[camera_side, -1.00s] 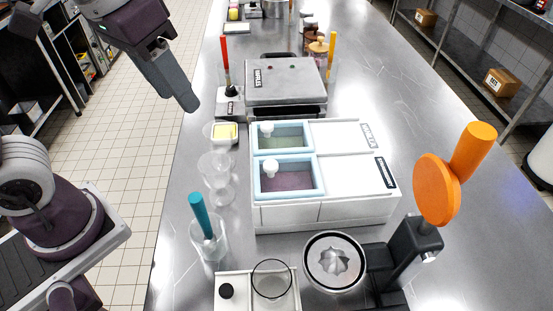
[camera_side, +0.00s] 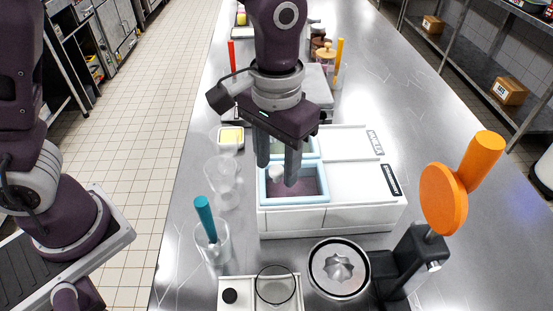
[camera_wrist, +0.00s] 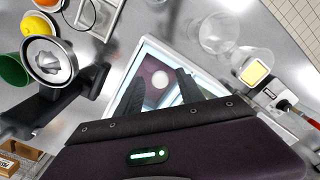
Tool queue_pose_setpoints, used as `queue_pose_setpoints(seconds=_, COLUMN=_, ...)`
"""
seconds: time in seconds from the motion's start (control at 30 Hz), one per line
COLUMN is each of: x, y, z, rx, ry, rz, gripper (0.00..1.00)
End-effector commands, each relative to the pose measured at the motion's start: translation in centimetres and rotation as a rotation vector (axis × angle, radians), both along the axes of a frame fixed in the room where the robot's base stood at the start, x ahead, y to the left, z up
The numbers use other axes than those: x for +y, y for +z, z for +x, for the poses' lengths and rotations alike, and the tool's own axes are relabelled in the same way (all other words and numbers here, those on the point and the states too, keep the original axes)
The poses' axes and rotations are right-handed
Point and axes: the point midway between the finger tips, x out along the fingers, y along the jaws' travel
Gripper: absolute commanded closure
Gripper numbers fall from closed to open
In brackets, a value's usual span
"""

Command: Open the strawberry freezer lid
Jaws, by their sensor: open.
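The white freezer box (camera_side: 340,214) has two light-blue-framed lids at its left end. The nearer lid (camera_side: 308,188) covers a purple-pink compartment and lies closed, and I take it for the strawberry one. Its round white knob (camera_side: 275,174) shows between my fingers. My gripper (camera_side: 278,170) points down over this lid with its two fingers apart, one on each side of the knob. In the wrist view the knob (camera_wrist: 160,79) sits between the open fingertips, and I cannot tell whether either touches it. The farther lid is mostly hidden behind my gripper.
Glass cups (camera_side: 222,185) and a small dish with a yellow block (camera_side: 231,136) stand left of the freezer. A glass with a teal-handled tool (camera_side: 204,220) is at front left. A juicer (camera_side: 339,268) and a black stand with an orange-handled piece (camera_side: 444,198) are close in front.

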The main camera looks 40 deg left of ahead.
Motion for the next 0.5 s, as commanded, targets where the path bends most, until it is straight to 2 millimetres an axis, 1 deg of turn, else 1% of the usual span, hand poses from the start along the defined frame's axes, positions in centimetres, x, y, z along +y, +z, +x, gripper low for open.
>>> queue_pose_setpoints(seconds=0.07, x=0.01, y=0.02, z=0.0, rx=0.0, ry=0.0, rz=0.0, gripper=0.55)
queue_pose_setpoints(seconds=0.2, x=0.01, y=0.04, z=0.0, rx=0.0, ry=0.0, rz=0.0, gripper=0.83)
queue_pose_setpoints(seconds=0.3, x=0.01, y=0.05, z=0.0, rx=0.0, ry=0.0, rz=0.0, gripper=1.0)
queue_pose_setpoints(seconds=0.5, x=0.01, y=0.06, z=0.0, rx=0.0, ry=0.0, rz=0.0, gripper=1.0)
